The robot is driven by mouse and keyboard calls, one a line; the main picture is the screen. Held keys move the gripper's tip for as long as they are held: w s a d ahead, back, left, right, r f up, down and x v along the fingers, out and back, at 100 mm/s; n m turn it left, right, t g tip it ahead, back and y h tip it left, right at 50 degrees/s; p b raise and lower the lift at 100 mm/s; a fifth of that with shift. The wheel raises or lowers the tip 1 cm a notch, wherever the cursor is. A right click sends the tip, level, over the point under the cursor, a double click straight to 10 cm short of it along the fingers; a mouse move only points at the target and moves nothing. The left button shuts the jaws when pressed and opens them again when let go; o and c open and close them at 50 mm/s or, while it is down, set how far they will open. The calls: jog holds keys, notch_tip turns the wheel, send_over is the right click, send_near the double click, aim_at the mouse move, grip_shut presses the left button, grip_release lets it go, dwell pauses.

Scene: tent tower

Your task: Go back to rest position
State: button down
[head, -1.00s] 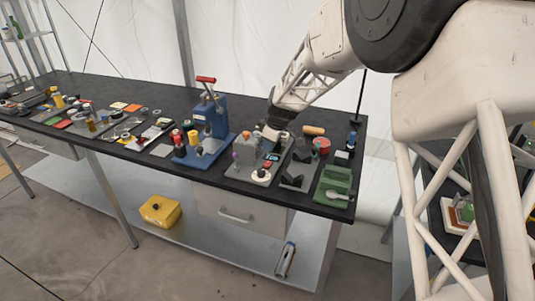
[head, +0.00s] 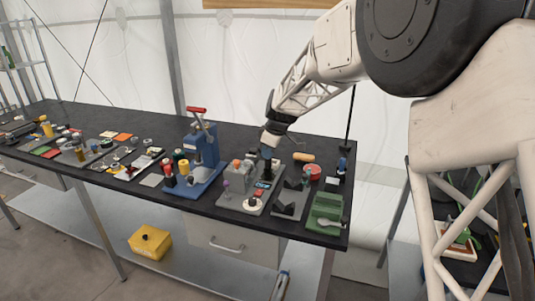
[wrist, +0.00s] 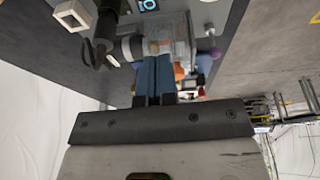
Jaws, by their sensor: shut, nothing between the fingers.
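My arm reaches from the upper right over the black workbench (head: 130,112) in the head view. My gripper (head: 267,152) hangs over the grey device board (head: 238,202) near the right part of the bench. In the wrist view, my gripper (wrist: 156,60) shows two blue fingers side by side, shut with nothing between them. Their tips are close to a grey block with a pale round part (wrist: 160,46). I cannot tell whether they touch it.
A blue lever press (head: 205,150) stands left of the gripper. A green tray (head: 325,212) and an orange cylinder (head: 304,157) lie to the right. Several small items crowd the bench's left. The bench's back strip is fairly clear. A yellow box (head: 150,242) sits on the lower shelf.

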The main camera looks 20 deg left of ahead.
jog(key=shift+d, duration=0.1)
jog(key=s+d+r+m, duration=0.35)
jog(key=s+d, duration=0.25)
jog(key=d, duration=0.3)
jog(key=s+d+r+m+t+h, duration=0.15)
jog(key=s+d+r, duration=0.3)
jog(key=d, duration=0.55)
jog(key=s+d+r+m, duration=0.35)
jog(key=s+d, duration=0.25)
jog(key=d, duration=0.3)
jog(key=s+d+f+m, duration=0.1)
jog(key=s+d+m, duration=0.2)
jog(key=s+d, duration=0.3)
jog(key=s+d+f+m+h, duration=0.1)
jog(key=s+d+m, duration=0.2)
jog(key=s, duration=0.9)
jog(key=s+d+f+m+h, duration=0.1)
jog(key=s+d+f+m, duration=0.1)
jog(key=s+d, duration=0.7)
jog(key=shift+s+m+t, duration=0.35)
jog(key=shift+s+m, duration=0.25)
jog(key=shift+m, duration=0.25)
